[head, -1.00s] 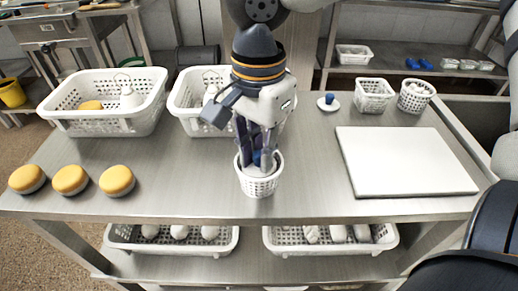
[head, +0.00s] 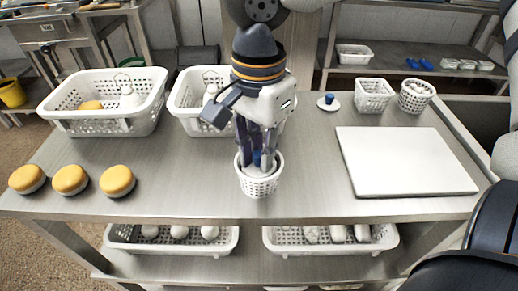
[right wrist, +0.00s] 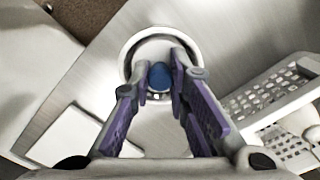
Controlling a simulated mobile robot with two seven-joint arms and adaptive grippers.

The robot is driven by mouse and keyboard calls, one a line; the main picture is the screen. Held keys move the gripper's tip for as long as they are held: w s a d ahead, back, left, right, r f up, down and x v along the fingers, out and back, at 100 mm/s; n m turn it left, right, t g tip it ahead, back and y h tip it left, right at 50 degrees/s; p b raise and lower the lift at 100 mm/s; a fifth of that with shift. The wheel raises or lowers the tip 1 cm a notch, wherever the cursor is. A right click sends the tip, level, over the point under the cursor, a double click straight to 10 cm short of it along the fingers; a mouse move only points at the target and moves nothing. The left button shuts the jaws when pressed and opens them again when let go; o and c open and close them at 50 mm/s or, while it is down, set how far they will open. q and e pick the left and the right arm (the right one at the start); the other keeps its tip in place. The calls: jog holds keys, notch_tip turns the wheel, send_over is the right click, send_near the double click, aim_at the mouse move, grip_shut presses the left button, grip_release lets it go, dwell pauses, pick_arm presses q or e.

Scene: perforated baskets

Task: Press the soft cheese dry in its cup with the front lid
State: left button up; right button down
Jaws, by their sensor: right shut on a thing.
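The white perforated cup (head: 259,187) stands upright near the middle of the table's front edge. The front lid, a white disc with a blue knob (right wrist: 160,74), sits inside the cup's mouth, within the rim (right wrist: 132,47). My right gripper (head: 257,160) points straight down over the cup, shut on the blue knob, with its fingertips at the cup's mouth. In the right wrist view the fingers (right wrist: 161,88) stand on either side of the knob. The soft cheese under the lid is hidden. My left gripper is not in view.
A second blue-knobbed lid (head: 328,102) lies behind, near two small baskets (head: 374,95) (head: 415,97). A white board (head: 405,163) lies at right. Three yellow-topped round things (head: 70,180) sit at left. Two large baskets (head: 102,122) (head: 186,123) stand behind.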

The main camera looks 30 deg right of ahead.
jog(key=shift+r, duration=4.3)
jog(key=shift+f, duration=0.1)
